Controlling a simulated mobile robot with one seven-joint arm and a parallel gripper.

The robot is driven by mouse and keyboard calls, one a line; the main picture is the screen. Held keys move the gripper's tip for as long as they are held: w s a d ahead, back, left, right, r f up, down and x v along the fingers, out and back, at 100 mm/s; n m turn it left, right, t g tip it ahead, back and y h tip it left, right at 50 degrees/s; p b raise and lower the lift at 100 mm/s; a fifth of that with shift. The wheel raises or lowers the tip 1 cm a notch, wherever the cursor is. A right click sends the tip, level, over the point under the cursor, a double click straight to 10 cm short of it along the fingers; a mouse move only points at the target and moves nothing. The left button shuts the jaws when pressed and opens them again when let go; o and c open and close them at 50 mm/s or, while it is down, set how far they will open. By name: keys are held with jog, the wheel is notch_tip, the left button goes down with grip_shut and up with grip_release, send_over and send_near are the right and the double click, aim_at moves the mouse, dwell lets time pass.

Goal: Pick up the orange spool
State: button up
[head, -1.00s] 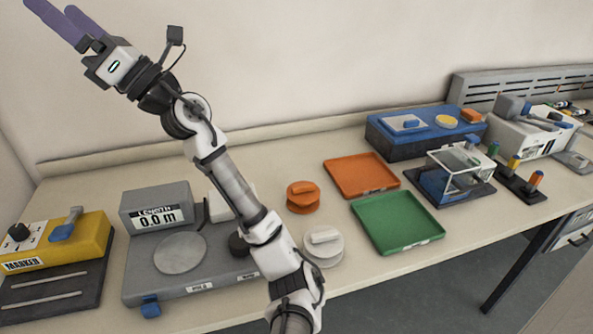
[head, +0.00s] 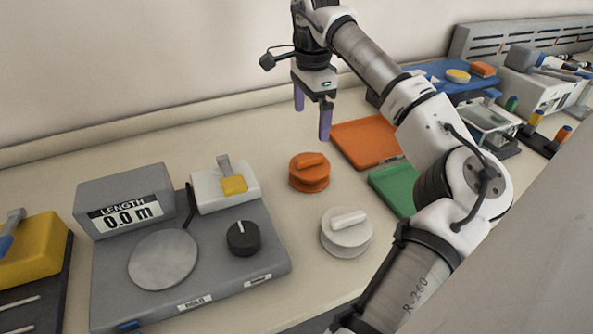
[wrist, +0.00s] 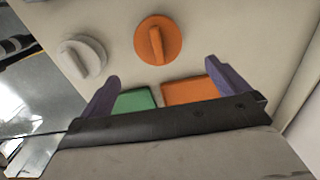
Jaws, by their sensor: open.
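The orange spool (head: 309,172) stands on the bench between the grey length-measuring machine and the orange tray. It has a raised bar handle across its top, and it also shows in the wrist view (wrist: 158,41), beyond the fingertips. My gripper (head: 312,121) is open and empty, its purple fingers pointing down. It hangs above the bench, just behind and above the orange spool, not touching it. In the wrist view my gripper's two fingers (wrist: 163,72) are wide apart with nothing between them.
A white spool (head: 346,232) stands in front of the orange one. The orange tray (head: 368,143) and green tray (head: 390,187) lie to the right, partly behind my arm. The length machine (head: 262,262) is at left. A blue device (head: 437,69) stands at the back right.

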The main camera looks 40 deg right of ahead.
aim_at(310, 157)
jog(key=f, duration=0.8)
jog(key=shift+s+p, duration=0.2)
jog(key=shift+p, duration=0.2)
jog(key=shift+a+f+p, duration=0.1)
jog(key=shift+f+p, duration=0.55)
jog(key=shift+f, duration=2.25)
jog(key=c, duration=0.8)
jog(key=shift+r, duration=0.2)
